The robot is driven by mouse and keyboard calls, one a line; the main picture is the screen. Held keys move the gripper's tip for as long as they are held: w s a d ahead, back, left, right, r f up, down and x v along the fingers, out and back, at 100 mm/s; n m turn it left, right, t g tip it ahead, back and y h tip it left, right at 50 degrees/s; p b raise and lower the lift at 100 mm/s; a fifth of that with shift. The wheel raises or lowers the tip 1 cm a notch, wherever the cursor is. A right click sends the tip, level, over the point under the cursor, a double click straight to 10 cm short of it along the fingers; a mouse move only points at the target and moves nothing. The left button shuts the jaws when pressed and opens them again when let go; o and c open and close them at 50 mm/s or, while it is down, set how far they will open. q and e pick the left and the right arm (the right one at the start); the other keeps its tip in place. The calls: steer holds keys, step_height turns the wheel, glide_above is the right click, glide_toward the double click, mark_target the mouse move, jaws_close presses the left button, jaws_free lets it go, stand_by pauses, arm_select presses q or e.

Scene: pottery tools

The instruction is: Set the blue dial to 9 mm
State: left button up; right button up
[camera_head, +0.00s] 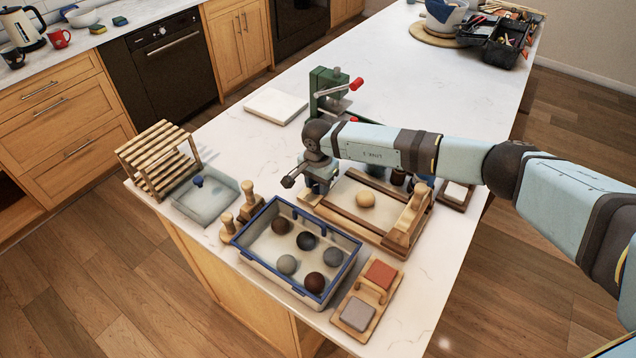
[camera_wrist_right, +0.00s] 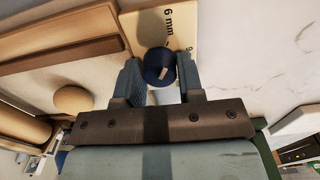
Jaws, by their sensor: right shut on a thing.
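The blue dial (camera_wrist_right: 153,66) sits on a cream panel (camera_wrist_right: 186,28) in the right wrist view. A light pointer mark shows on its face; I cannot tell exactly which number it points at. "6 mm" is printed above the dial, and part of a "9" shows to its right. My right gripper (camera_wrist_right: 158,64) has one finger on each side of the dial and is shut on it. In the head view my right gripper (camera_head: 317,188) reaches down at the left end of the wooden rolling board (camera_head: 345,215), hiding the dial. My left gripper is not in view.
A blue-rimmed bin (camera_head: 262,262) with several clay balls stands in front. A green press with a red-tipped handle (camera_head: 328,84) stands behind my right gripper. A clay ball (camera_head: 365,199) lies on the board. A tray (camera_head: 205,203) and wooden rack (camera_head: 160,155) are left.

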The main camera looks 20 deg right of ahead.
steer(key=shift+f+m+b, duration=0.1)
steer(key=shift+m+b, duration=0.75)
steer(key=shift+m, duration=0.15)
steer(key=m+b, duration=0.1)
steer(key=m, duration=0.1)
steer(key=shift+m+b, duration=0.3)
steer(key=shift+b, duration=0.1)
steer(key=m+b, duration=0.1)
steer(key=m, duration=0.2)
steer(key=shift+m+b, duration=0.3)
steer(key=shift+b, duration=0.1)
steer(key=shift+m+b, duration=0.6)
steer(key=shift+m, duration=1.1)
steer(key=o, duration=0.9)
